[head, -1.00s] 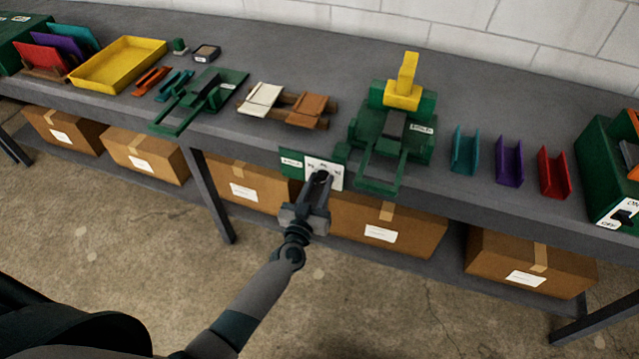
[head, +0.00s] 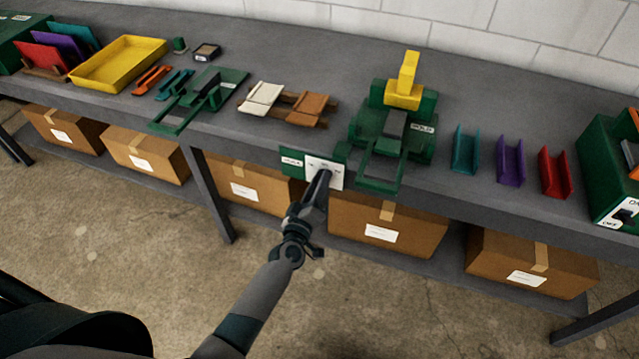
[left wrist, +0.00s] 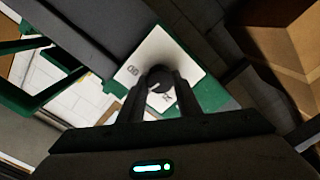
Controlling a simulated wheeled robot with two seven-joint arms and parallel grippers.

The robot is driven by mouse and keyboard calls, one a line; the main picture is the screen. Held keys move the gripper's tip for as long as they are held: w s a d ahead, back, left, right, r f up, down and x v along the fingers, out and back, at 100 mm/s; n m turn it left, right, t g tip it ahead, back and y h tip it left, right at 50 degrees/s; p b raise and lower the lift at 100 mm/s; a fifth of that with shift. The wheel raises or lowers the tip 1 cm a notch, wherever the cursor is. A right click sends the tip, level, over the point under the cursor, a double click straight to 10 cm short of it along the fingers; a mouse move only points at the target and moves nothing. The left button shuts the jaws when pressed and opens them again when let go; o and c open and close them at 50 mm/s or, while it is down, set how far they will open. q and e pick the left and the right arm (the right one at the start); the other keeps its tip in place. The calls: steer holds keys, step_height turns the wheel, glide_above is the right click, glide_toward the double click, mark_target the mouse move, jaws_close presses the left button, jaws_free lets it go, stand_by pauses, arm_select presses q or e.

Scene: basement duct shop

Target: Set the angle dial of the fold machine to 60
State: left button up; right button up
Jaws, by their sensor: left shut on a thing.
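The green fold machine (head: 421,151) stands on the bench with a yellow handle block (head: 404,94) on top. Its white dial plate (head: 312,168) is on a green panel at the bench's front edge. My left gripper (head: 323,178) reaches up to the plate from below. In the left wrist view, its two fingers (left wrist: 160,88) are closed on the sides of the round dark dial knob (left wrist: 160,74). A "90" shows on the white plate (left wrist: 146,49); other marks are partly hidden by the fingers. I cannot read the dial's setting. My right gripper is out of view.
Teal, purple and red channel pieces (head: 510,160) stand right of the machine. A green switch box (head: 603,170) is at the far right. White and brown pieces (head: 285,104) and a yellow tray (head: 118,65) lie left. Cardboard boxes (head: 388,227) sit on the lower shelf.

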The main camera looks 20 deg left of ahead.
arm_select(q)
steer(key=shift+n, duration=1.1)
steer(key=o, duration=1.1)
steer(key=shift+a, duration=0.1)
steer(key=shift+c, duration=0.2)
steer(key=shift+s, duration=0.1)
steer(key=s+b, duration=0.3)
steer(key=s, duration=1.4)
steer(key=shift+s+a, duration=0.15)
steer(key=shift+a, duration=0.05)
